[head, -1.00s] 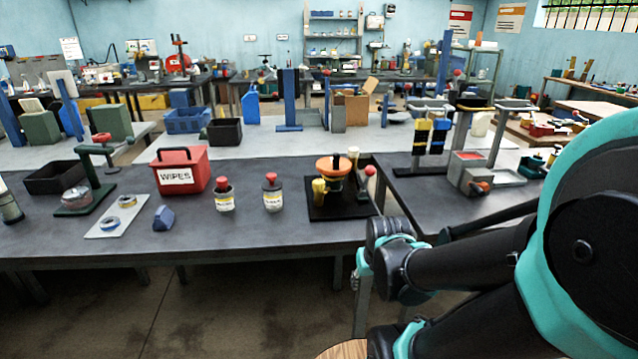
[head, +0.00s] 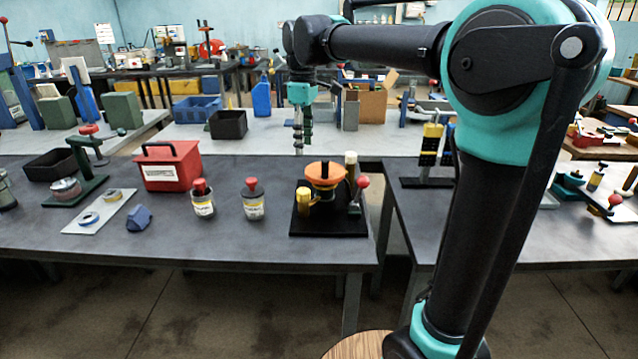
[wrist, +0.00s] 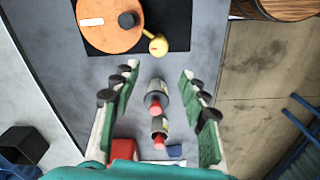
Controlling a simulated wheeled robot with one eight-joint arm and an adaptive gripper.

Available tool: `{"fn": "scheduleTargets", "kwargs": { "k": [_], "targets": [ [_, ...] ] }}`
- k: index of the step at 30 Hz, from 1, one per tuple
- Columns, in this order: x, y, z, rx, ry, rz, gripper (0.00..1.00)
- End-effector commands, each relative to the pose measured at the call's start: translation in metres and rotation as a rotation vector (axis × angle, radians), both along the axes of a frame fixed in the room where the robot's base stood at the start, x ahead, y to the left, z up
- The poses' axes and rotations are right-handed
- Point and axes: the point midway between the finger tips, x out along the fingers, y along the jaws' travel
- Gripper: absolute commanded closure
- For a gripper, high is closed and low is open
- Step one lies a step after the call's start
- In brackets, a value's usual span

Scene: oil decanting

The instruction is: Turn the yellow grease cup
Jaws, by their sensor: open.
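The yellow grease cup (head: 303,201) stands at the front left of a black base plate (head: 329,226), beside an orange round top (head: 325,173). In the wrist view the yellow cup (wrist: 157,45) shows near the top middle, just beyond my fingertips, with the orange disc and its dark knob (wrist: 127,19) to its left. My gripper (head: 299,150) points down at the far side of the plate in the head view. In the wrist view my gripper (wrist: 158,74) is open and empty, its green fingers wide apart. The cup is apart from both fingers.
Two red-capped bottles (head: 203,198) (head: 253,199) stand left of the plate and show between my fingers in the wrist view (wrist: 157,97). A lever with a red ball (head: 363,182) and a pale-topped post (head: 350,160) stand on the plate's right. A red box (head: 168,167) is farther left.

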Motion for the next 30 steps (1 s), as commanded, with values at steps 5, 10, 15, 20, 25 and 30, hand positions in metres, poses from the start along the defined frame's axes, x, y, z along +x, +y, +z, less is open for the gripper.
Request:
{"fn": "scheduleTargets", "kwargs": {
  "k": [5, 10, 15, 20, 25, 30],
  "targets": [
    [0.0, 0.015, 0.014, -0.009, 0.017, 0.07, 0.56],
    [0.0, 0.014, -0.004, -0.009, 0.017, 0.071, 0.56],
    [0.0, 0.014, -0.036, -0.008, 0.016, 0.069, 0.56],
    [0.001, 0.014, -0.068, -0.008, 0.016, 0.069, 0.56],
    [0.0, 0.014, -0.102, -0.008, 0.016, 0.068, 0.56],
    [0.0, 0.014, -0.132, -0.008, 0.016, 0.068, 0.56]
  ]
}}
